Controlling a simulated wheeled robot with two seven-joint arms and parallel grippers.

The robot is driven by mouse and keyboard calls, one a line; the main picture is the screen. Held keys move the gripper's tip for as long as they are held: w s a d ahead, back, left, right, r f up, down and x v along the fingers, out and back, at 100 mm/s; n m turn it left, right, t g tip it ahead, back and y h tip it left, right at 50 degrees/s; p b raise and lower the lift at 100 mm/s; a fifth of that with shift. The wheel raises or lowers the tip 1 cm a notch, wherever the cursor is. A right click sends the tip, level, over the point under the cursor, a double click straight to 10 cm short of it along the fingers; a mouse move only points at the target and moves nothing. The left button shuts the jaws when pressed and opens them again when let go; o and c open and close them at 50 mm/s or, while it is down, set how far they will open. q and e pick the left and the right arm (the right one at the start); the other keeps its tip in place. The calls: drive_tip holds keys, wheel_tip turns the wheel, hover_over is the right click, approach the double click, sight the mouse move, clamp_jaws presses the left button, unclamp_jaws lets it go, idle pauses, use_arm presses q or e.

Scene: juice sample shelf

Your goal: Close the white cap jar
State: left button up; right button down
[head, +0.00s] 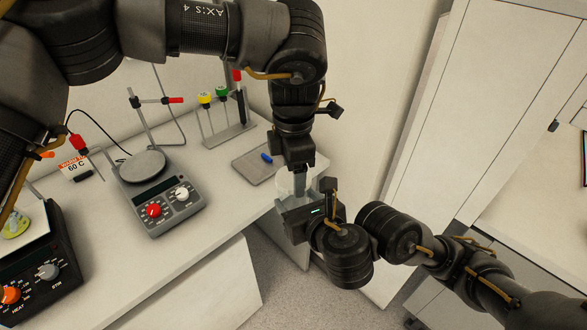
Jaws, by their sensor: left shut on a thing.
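A pale, clear jar (285,184) shows in part between my two grippers, in front of the bench edge. My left gripper (299,176) points down at the jar's top from above and is shut; its fingers hide what they hold, which seems to be the white cap. My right gripper (293,203) comes in from the lower right, at the jar's lower part. Its fingers are mostly hidden, so I cannot tell how far they are closed. How the cap sits on the jar is hidden.
On the white bench (222,205) stand a hotplate stirrer (162,197), a darker heater (40,262) at the left and a rack (228,133) of colour-capped tubes. A grey pad (252,168) with a blue item (266,158) lies beside my grippers. Floor lies below them.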

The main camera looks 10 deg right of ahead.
use_arm(q)
drive_tip(key=shift+m, duration=1)
drive_tip(key=o, duration=1.1)
drive_tip(key=shift+r, duration=0.1)
drive_tip(key=shift+r, duration=2.15)
drive_tip(key=shift+c, duration=0.2)
